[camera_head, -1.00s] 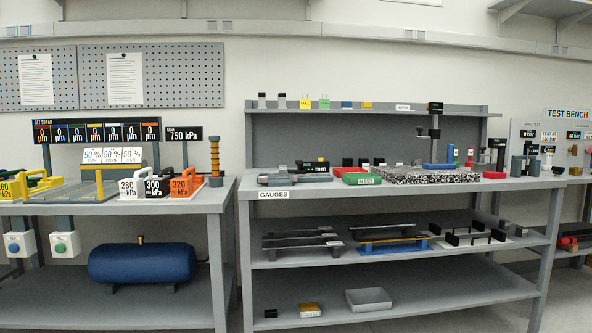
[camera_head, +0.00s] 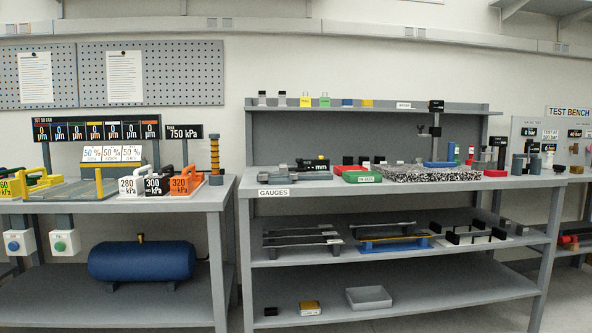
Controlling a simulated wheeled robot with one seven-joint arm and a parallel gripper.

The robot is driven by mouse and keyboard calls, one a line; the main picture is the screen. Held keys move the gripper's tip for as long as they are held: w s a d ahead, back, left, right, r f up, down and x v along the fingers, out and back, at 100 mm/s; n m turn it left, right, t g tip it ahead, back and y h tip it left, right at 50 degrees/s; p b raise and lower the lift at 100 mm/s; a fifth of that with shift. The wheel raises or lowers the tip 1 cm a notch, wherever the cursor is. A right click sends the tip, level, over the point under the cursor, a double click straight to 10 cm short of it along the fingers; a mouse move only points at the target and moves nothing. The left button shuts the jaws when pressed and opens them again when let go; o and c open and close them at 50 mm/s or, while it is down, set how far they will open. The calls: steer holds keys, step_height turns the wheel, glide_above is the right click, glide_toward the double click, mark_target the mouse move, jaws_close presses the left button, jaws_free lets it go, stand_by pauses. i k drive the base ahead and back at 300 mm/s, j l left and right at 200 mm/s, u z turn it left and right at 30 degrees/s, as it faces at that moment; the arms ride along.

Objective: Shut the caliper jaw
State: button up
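A grey and black gauge with a dark "mm" display (camera_head: 314,166), likely the caliper, lies at the left end of the gauges bench top (camera_head: 330,186). Its light grey body (camera_head: 280,177) extends left and toward the front of the display. It is too small to tell how far its jaw stands open. My gripper and arm are not in view.
A red block and a green block (camera_head: 362,178) sit right of the gauge, then a speckled plate (camera_head: 430,174) with a stand. A separate bench on the left holds kPa-marked weights (camera_head: 158,186). A gap separates the benches.

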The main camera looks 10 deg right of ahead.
mark_target(292, 173)
steer(key=i+l, duration=0.15)
steer(key=i, duration=0.4)
steer(key=i+l, duration=0.2)
steer(key=i, duration=0.3)
steer(key=i+l, duration=0.15)
steer(key=i, duration=0.4)
